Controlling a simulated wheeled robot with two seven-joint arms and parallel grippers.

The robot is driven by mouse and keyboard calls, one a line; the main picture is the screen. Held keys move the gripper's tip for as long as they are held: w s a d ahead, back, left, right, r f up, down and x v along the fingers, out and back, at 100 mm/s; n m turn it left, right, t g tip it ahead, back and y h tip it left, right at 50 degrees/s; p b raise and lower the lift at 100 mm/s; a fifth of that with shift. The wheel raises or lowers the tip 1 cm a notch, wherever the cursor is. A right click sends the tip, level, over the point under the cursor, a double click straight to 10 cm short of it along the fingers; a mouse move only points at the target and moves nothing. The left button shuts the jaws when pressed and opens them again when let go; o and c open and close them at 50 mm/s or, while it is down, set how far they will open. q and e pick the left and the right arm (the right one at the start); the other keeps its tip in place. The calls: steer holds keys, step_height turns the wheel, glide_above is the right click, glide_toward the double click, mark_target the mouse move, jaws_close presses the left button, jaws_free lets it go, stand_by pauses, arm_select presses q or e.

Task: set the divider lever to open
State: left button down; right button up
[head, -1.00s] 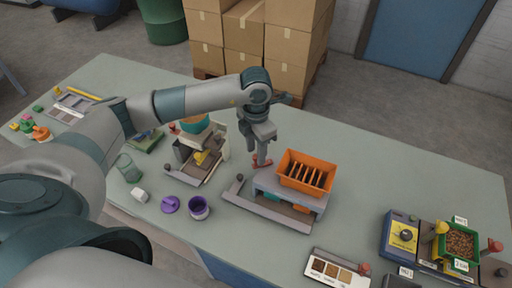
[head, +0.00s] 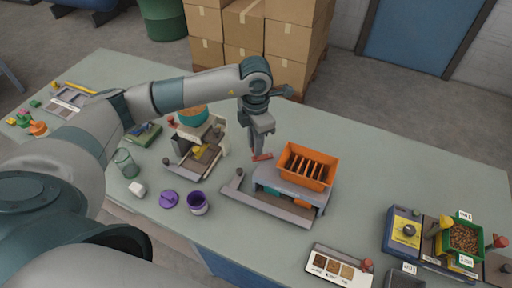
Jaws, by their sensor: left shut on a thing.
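The divider (head: 272,186) is a grey stand with an orange slatted hopper (head: 308,167) on top. A red lever (head: 266,157) sticks out at its left back side. My left gripper (head: 259,153) reaches down from above, shut on the red lever, left of the hopper. The fingers partly hide the lever, and its joint to the divider is hard to make out. My right gripper is not in view.
Left of the divider stands a small machine (head: 187,161) with a teal and orange top. A purple cup (head: 197,203) and purple lid (head: 169,199) lie in front of it. A sample board (head: 338,269) and a blue scale (head: 401,232) are at the right front. The table's back right is clear.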

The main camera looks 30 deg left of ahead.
arm_select(q)
steer(key=shift+w+a+f+m+b, duration=0.1)
steer(key=shift+w+a+m+b, duration=0.15)
steer(key=shift+m+b, duration=0.95)
steer(key=c, duration=1.6)
jaws_free()
steer(key=shift+r+b, duration=0.2)
steer(key=shift+b, duration=0.1)
